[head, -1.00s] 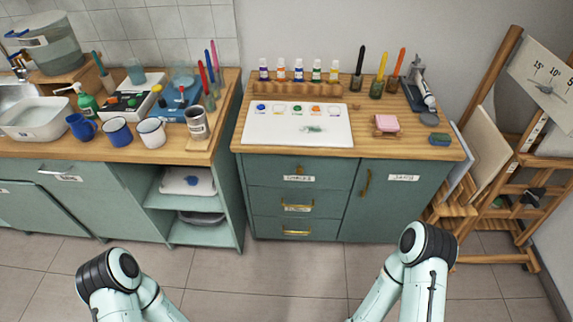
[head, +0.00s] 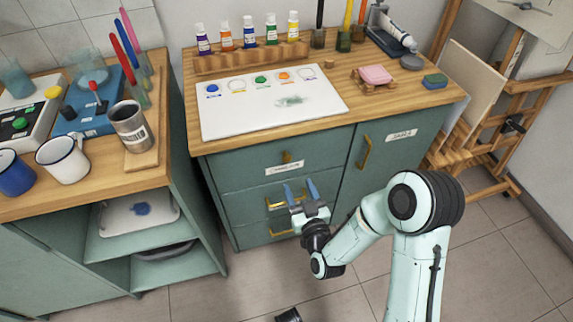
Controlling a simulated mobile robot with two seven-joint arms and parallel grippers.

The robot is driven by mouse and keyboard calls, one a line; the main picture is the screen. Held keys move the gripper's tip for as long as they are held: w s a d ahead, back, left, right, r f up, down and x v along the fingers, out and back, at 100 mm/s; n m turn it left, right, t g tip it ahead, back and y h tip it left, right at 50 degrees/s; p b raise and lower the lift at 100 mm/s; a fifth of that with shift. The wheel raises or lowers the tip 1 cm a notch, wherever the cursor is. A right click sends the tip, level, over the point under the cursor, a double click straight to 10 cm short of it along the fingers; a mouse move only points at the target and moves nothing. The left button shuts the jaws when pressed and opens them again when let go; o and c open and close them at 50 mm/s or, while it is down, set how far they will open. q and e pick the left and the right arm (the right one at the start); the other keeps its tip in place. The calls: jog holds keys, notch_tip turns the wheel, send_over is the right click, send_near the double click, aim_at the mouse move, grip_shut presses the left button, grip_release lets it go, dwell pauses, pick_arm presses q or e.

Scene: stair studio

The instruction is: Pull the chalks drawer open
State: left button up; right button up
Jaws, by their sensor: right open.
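The teal cabinet (head: 232,182) has a stack of three drawers on its left side, all closed. The labels are too small to read surely, so I cannot tell which drawer is the chalks one. The top drawer has a brass handle (head: 286,157) above its label (head: 284,168). The middle drawer's brass handle (head: 275,205) is partly hidden by my right gripper (head: 300,191). That gripper is open, its blue fingers pointing at the middle drawer front, with nothing between them. Whether it touches the handle is unclear.
The cabinet top holds a white palette board (head: 230,118), paint bottles in a wooden rack (head: 250,58) and a pink sponge (head: 376,74). A counter (head: 150,178) with mugs and open shelves stands at left. An easel (head: 480,140) stands at right.

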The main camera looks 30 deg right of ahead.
aim_at(288, 159)
jog(key=x, duration=1.1)
jog(key=shift+s, duration=0.1)
grip_shut()
